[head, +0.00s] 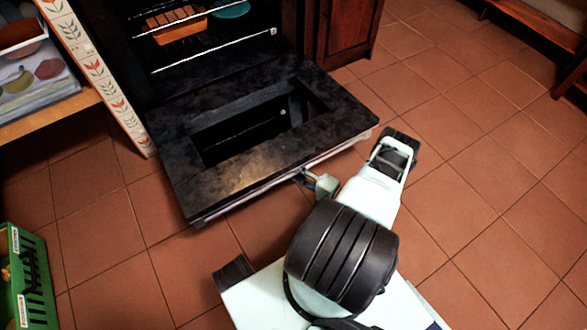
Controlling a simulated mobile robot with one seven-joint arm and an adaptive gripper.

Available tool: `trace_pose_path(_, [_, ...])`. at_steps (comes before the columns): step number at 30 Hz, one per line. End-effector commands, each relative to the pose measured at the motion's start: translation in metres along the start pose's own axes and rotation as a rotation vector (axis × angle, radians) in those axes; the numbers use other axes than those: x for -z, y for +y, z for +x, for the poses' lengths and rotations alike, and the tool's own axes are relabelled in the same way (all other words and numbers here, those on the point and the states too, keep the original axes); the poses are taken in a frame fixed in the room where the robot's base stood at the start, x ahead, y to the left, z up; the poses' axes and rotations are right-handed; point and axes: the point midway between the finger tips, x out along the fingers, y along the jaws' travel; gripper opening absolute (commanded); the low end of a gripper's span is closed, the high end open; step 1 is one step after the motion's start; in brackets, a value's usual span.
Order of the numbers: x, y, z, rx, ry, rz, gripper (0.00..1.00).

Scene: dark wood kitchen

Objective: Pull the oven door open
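The oven door (265,163) is swung far down in the head view, lying nearly flat in front of the oven. Its inner side is dark and mottled, with a rectangular window. The oven cavity (215,55) is open above and behind it. My gripper (308,181) seems to be the small part at the door's outer edge, low and beside my white arm. It is close to or touching that edge; I cannot tell which. The door handle is hidden under the edge. The fingers are too small and covered to show whether they are open or shut.
Racks in the oven hold an orange dish (178,24) and a teal bowl (229,8). A green crate (25,275) stands at the lower left. A wooden cabinet (345,30) is right of the oven. Tiled floor (480,130) is clear to the right.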

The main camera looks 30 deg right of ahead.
Motion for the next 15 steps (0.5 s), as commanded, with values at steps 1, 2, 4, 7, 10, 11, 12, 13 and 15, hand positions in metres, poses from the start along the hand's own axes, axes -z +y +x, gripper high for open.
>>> trace_pose_path(1, [0.0, -0.002, 0.0, 0.002, -0.001, 0.0, 0.34])
trace_pose_path(2, [0.0, -0.004, 0.0, 0.002, -0.001, 0.0, 0.34])
trace_pose_path(4, [0.0, -0.009, 0.0, 0.003, -0.001, 0.0, 0.34])
trace_pose_path(7, [0.0, -0.02, -0.001, 0.004, -0.001, -0.001, 0.34])
trace_pose_path(10, [0.0, -0.036, -0.002, 0.005, 0.0, -0.001, 0.34])
trace_pose_path(11, [0.0, -0.041, -0.002, 0.006, 0.0, -0.002, 0.34])
trace_pose_path(12, [0.0, -0.047, -0.003, 0.006, 0.0, -0.001, 0.34])
trace_pose_path(13, [0.0, -0.052, -0.003, 0.006, 0.0, -0.002, 0.34])
trace_pose_path(15, [-0.001, -0.064, -0.004, 0.007, 0.0, -0.002, 0.34])
